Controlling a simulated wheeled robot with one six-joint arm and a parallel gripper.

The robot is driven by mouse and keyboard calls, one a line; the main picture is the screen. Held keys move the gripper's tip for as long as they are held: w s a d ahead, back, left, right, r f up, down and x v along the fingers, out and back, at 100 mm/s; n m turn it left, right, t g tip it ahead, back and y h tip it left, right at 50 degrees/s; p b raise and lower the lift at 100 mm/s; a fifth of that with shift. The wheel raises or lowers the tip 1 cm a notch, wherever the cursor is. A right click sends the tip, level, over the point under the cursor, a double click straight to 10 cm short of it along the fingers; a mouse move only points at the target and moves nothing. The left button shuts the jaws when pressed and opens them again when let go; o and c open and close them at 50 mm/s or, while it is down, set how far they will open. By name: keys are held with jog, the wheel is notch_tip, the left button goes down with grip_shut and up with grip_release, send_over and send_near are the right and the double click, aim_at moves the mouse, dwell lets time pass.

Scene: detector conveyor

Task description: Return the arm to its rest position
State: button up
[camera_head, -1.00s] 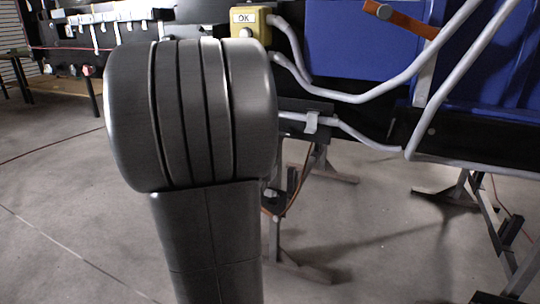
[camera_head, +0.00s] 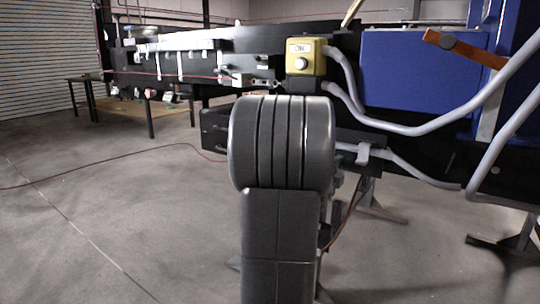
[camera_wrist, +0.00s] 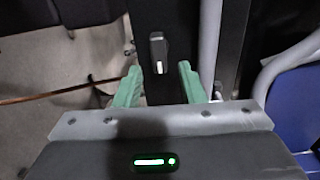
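My gripper (camera_wrist: 160,80) shows in the wrist view, with two green fingers standing apart and nothing between them. A black beam or panel with a small light-coloured fitting (camera_wrist: 158,52) lies beyond the fingers. In the head view my dark grey arm stands upright in the middle, in front of the conveyor. The gripper itself is not visible in the head view.
A yellow box marked OK (camera_head: 306,57) with a round button sits on the conveyor's edge, just above my arm. Grey conduits (camera_head: 400,127) and a blue panel (camera_head: 415,70) are at right. A dark table (camera_head: 140,104) stands at back left. Open concrete floor lies at left.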

jog(key=shift+w+d, duration=0.2)
jog(key=shift+w, duration=0.15)
jog(key=shift+s, duration=0.15)
jog(key=p+v, duration=0.3)
jog(key=v, duration=1)
jog(key=w+d+r+n+p, duration=0.1)
jog(key=w+d+n+p, duration=0.2)
jog(key=w+n+p, duration=0.3)
jog(key=w+d+r+n+p, duration=0.1)
jog(key=w+n+p, duration=0.5)
jog(key=n+p, duration=0.6)
jog(key=d+p, duration=0.1)
jog(key=p, duration=0.2)
jog(key=shift+d, duration=0.35)
jog(key=shift+f, duration=0.1)
dwell(0.4)
